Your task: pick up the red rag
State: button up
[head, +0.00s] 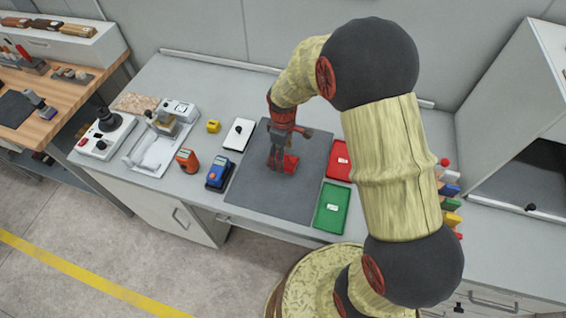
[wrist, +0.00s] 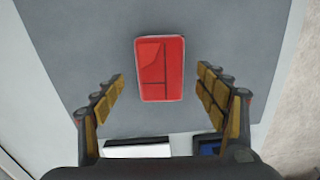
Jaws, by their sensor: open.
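The red rag (wrist: 160,68) lies flat and folded on the dark grey mat (wrist: 90,40) in the wrist view. In the head view the rag (head: 290,163) shows just under my gripper (head: 284,150), which hides part of it. My gripper (wrist: 160,95) is open in the wrist view, with its fingers wide apart. The rag appears between and beyond the fingertips, and nothing is held. I cannot tell the exact height of the fingers above the rag.
A red tray (head: 339,160) and a green tray (head: 331,207) lie right of the mat. A blue device (head: 219,173), an orange device (head: 187,160), a white pad (head: 239,134) and a yellow block (head: 213,126) stand to the left. A wall runs behind.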

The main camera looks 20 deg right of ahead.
notch_tip(320, 180, down, 2)
jog(key=shift+f, duration=0.2)
jog(key=shift+c, duration=0.2)
jog(key=c, duration=1.1)
jog(key=shift+c, duration=0.5)
jog(key=shift+r, duration=0.15)
